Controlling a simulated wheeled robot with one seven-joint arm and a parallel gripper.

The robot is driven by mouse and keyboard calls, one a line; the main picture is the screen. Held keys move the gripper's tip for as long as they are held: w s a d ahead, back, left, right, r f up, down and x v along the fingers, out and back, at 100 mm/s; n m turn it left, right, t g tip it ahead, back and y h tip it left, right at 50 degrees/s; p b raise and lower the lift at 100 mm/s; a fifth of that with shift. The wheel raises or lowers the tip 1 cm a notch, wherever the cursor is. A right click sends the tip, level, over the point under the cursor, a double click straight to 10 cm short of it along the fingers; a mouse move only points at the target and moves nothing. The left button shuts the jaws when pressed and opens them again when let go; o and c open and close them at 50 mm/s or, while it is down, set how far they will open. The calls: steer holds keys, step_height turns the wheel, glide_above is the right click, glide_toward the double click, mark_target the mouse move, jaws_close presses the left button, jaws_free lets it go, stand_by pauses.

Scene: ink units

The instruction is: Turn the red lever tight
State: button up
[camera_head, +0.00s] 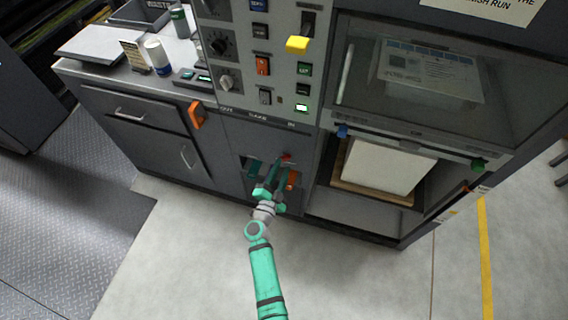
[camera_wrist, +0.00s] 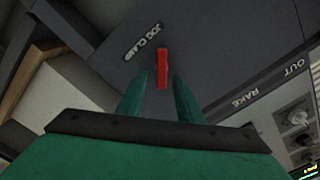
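The red lever (camera_wrist: 162,68) shows in the wrist view as a narrow upright bar on a dark panel, beside a white "JOG CLAMP" label. My gripper (camera_wrist: 160,82) points at it, with one green finger on each side. Gaps show between the lever and both fingers, so the gripper is open. Whether the fingertips reach past the lever's face cannot be told. In the head view a small bit of red (camera_head: 286,157) shows just beyond my gripper (camera_head: 278,172), low on the front of the machine; the rest is hidden by the gripper.
An orange handle (camera_head: 197,114) sticks out left of the lever. Above is a control panel (camera_head: 262,60) with knobs, switches and a yellow-tipped lever (camera_head: 297,44). To the right, a bay holds a white paper stack (camera_head: 383,166). The floor in front is clear.

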mark_target(284, 157)
steer(key=v, duration=0.7)
steer(key=shift+s, duration=0.2)
steer(key=shift+a, duration=0.1)
steer(key=w+d+n, duration=0.1)
steer(key=w+d, duration=0.2)
steer(key=w, duration=0.7)
steer(key=shift+w+f+n, duration=0.15)
steer(key=shift+w+n, duration=0.15)
steer(key=shift+w, duration=0.1)
steer(key=shift+a, duration=0.1)
jaws_close()
